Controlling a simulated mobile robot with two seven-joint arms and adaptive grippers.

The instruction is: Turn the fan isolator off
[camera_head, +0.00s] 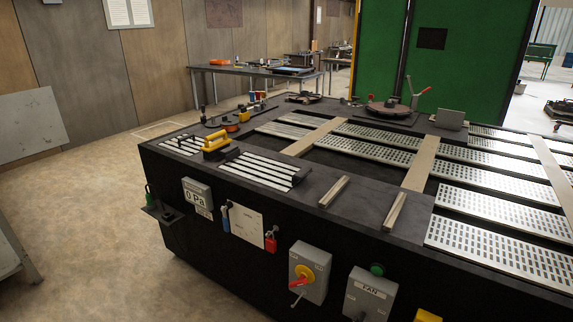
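A grey box with a red rotary handle on a yellow disc (303,275) is mounted on the dark front side of the bench; it looks like an isolator. Its handle is tilted, and its small markings are too small to read. To its right is a grey box labelled "FAN" (370,296), with a green button (377,269) above it. The lower part of the FAN box is cut off by the picture's bottom edge. I cannot tell for sure which box is the fan isolator. Neither of my grippers shows in this view.
The long dark bench (330,195) carries slotted metal grates and loose bars. A gauge reading "0 Pa" (197,196), a white card (246,225) and a red padlock (271,241) are on its front. A yellow object (427,316) shows at the bottom edge.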

